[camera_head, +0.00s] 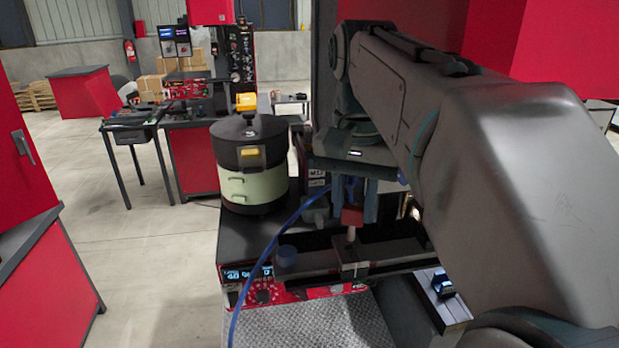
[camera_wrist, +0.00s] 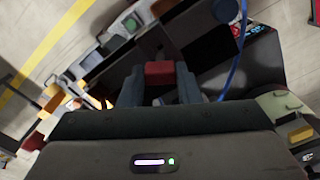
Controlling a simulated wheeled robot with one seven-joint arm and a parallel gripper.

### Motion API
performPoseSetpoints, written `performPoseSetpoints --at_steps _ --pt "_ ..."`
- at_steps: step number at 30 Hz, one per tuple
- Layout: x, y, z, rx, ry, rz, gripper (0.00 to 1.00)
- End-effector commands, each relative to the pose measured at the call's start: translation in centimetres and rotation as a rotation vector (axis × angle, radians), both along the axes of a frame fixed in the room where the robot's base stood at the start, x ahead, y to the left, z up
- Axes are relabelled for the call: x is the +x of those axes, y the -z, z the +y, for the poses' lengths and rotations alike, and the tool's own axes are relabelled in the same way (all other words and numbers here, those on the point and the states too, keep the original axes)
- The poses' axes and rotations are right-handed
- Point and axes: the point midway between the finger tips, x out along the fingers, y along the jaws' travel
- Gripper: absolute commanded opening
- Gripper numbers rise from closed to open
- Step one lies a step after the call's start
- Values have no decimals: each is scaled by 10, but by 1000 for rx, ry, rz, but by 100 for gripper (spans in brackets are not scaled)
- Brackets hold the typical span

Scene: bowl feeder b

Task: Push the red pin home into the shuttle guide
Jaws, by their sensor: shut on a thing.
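The red pin (camera_head: 351,216) has a red head and a pale metal shank pointing down. Its red head also shows in the wrist view (camera_wrist: 159,73). My gripper (camera_head: 354,212) is shut on the red head, with one finger on each side. The shank's lower end meets a dark block on the shuttle guide (camera_head: 390,252), the dark rail at the front of the machine. How deep the shank sits in the block cannot be told. In the wrist view the fingers and head hide the shank and the hole.
A round bowl feeder (camera_head: 250,162) with a dark top and pale green band stands left of my gripper. A blue hose (camera_head: 262,250) curves in front of the machine. A control panel (camera_head: 262,290) lies below.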

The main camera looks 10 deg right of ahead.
Motion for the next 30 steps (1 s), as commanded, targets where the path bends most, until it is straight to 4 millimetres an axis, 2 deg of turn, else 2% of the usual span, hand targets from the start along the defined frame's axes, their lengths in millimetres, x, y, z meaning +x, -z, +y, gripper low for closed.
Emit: performPoseSetpoints --at_steps 30 --pt "0 6 0 0 0 0 8"
